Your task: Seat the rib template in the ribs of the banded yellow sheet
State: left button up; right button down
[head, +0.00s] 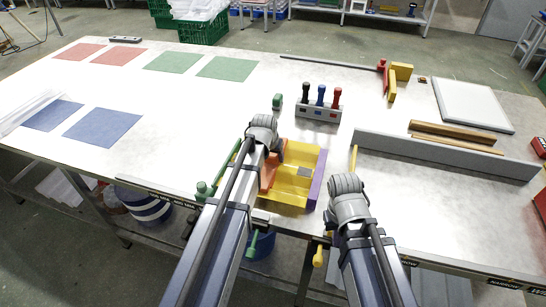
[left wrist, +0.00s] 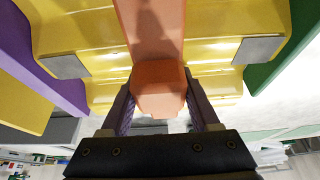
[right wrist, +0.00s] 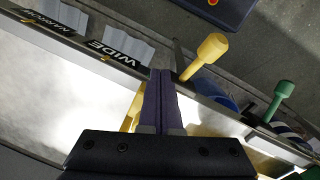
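The banded yellow sheet (head: 300,188) lies near the table's front edge, between a purple side piece (head: 318,180) and a green one (head: 240,165). It also fills the left wrist view (left wrist: 80,25), with grey patches on its ribs. The orange rib template (left wrist: 150,25) lies across the sheet in that view, its block-shaped grip towards me. My left gripper (left wrist: 160,98) has its fingers closed on either side of that grip. Whether the template's underside meets the ribs is hidden. My right gripper (right wrist: 160,95) has its fingers together, empty, near the front edge, right of the sheet.
A holder with coloured-handled tools (head: 318,110) stands behind the sheet. A long grey rail (head: 440,157) lies to the right. Yellow (right wrist: 205,55) and green (right wrist: 285,90) handles stick out at the front edge. The left of the table holds flat coloured mats (head: 102,125).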

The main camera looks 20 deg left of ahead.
pick_arm(q)
jog(key=o, duration=0.3)
jog(key=shift+s+f, duration=0.1)
jog(key=shift+f, duration=0.05)
jog(key=shift+o, duration=1.2)
jog(key=shift+s+r, duration=0.1)
jog(key=shift+r, duration=0.1)
jog(key=shift+r+p, duration=0.2)
jog(key=shift+p, duration=0.25)
jog(key=p+v, duration=0.6)
jog(key=v, duration=0.1)
jog(key=shift+r+p, duration=0.2)
jog(key=shift+p, duration=0.1)
jog(key=shift+f, duration=0.1)
